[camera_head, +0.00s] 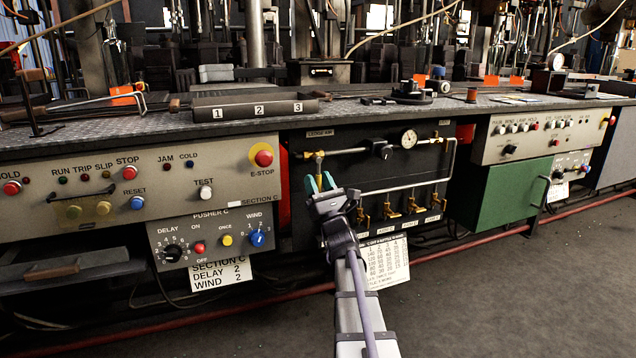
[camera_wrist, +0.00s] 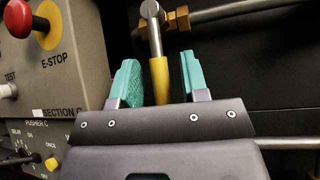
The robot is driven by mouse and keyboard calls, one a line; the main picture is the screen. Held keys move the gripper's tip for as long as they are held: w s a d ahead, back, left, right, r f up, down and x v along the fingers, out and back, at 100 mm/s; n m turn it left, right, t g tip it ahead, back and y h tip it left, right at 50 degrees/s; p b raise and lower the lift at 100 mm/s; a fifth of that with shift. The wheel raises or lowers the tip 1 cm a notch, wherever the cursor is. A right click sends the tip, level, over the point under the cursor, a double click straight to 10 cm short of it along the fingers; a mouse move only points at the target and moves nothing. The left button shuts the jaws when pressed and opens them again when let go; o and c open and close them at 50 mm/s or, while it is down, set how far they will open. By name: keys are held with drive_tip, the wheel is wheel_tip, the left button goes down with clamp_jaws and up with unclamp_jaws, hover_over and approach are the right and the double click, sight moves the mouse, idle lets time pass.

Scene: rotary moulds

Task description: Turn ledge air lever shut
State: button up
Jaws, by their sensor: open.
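The ledge air lever (camera_wrist: 160,78) has a yellow grip on a steel stem and hangs down from a brass valve on a pipe. In the wrist view it stands between the two teal fingers of my gripper (camera_wrist: 157,80), with a gap on each side. In the head view my gripper (camera_head: 320,184) is open at the left end of the black valve panel (camera_head: 345,165).
The pusher panel (camera_head: 213,240) and the section C panel with the red E-stop button (camera_head: 264,158) stand close on the left. Several smaller brass valves (camera_head: 391,208) sit low on the right. A gauge (camera_head: 409,138) is at upper right. A paper chart (camera_head: 388,262) hangs below.

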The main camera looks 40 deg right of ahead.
drive_tip(key=b+v, duration=0.7)
drive_tip(key=v, duration=0.3)
drive_tip(key=shift+s+f+b, duration=0.25)
drive_tip(key=shift+f+b, duration=0.05)
drive_tip(key=shift+f, duration=0.05)
